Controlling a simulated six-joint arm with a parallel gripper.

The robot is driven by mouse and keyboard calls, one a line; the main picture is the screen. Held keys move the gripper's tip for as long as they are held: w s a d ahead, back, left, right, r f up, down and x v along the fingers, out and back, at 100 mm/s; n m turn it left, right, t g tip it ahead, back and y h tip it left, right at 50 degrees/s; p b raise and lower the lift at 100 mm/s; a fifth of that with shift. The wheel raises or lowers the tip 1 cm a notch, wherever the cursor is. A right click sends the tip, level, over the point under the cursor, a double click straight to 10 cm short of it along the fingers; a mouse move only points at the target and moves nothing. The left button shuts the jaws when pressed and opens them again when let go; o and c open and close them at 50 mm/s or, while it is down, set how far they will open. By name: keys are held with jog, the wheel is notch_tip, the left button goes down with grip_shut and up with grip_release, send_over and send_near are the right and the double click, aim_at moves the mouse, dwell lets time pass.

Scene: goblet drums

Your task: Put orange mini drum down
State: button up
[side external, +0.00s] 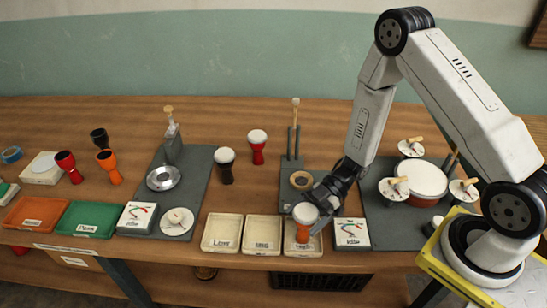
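The orange mini drum (303,233) has a pale drumhead and is upright at the tray labelled High (288,246). I cannot tell whether its foot touches the tray floor. My gripper (315,210) reaches in from the right with its dark fingers at the drum's upper body, and it looks shut on the drum. The fingers and part of the drum's right side overlap, so the far finger is hidden. Another orange drum (108,167), without a pale head, stands at the left of the table.
Trays labelled Low (221,247) and Mid (262,249) sit left of the High tray. A white box (352,235) stands close to its right. A pad with a larger drum (418,194) lies right.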

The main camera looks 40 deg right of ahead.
jog(key=shift+r, duration=0.1)
jog(key=shift+d+r, duration=0.1)
jog(key=v, duration=1.1)
jog(key=shift+d+r, duration=0.2)
jog(key=shift+d, duration=0.15)
jog(key=w+d+r+m+t+h, duration=0.2)
jog(key=w+r+m+t+h, duration=0.45)
jog(key=w+m+h, duration=0.35)
jog(key=s+a+r+m+g+h, duration=0.1)
jog(key=s+a+m+g, duration=0.1)
jog(key=s, duration=0.4)
jog(key=s+a+r+m+g+h, duration=0.1)
jog(key=s+a+m+g+h, duration=0.1)
jog(key=s+m, duration=0.3)
jog(key=shift+s+r+g+h, duration=0.3)
jog(key=shift+s+g, duration=0.05)
jog(key=shift+s, duration=0.85)
